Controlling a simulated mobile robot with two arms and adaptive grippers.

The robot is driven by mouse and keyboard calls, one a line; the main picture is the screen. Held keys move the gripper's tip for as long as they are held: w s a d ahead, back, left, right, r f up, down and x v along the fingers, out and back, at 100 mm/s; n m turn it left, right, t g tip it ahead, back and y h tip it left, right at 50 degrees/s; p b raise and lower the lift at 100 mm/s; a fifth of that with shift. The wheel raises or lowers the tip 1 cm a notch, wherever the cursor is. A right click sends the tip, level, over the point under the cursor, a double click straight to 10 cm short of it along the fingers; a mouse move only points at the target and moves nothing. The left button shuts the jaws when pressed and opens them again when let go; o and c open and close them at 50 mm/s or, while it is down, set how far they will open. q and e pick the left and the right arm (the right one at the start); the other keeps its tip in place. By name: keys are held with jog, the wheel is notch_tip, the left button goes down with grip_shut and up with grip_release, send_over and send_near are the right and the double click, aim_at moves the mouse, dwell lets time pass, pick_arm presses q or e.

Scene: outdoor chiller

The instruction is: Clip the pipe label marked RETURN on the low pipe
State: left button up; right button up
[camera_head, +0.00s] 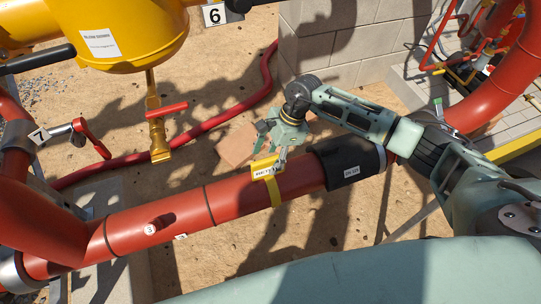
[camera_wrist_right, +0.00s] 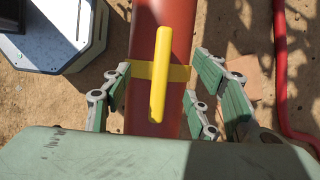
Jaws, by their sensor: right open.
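The low pipe (camera_head: 225,197) is red and runs from the lower left to the right in the head view; it also shows upright in the wrist view (camera_wrist_right: 165,22). The yellow pipe label (camera_head: 264,168) sits on it, its band (camera_head: 277,192) around the pipe; its lettering is too small to read surely. In the wrist view the label plate (camera_wrist_right: 160,70) is nearly edge-on. My right gripper (camera_head: 272,156) is directly above the label, fingers open on either side of the pipe and apart from the plate. My left gripper is out of view.
A black sleeve with a white tag (camera_head: 350,163) is around the pipe right of the label. A yellow tank (camera_head: 115,30) and a red-handled brass valve (camera_head: 158,120) stand at left. A block wall (camera_head: 340,40) is behind; a red hose (camera_head: 190,125) lies on sand.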

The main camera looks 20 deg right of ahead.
jog(key=shift+r, duration=0.1)
jog(key=p+v, duration=0.3)
jog(key=v, duration=0.4)
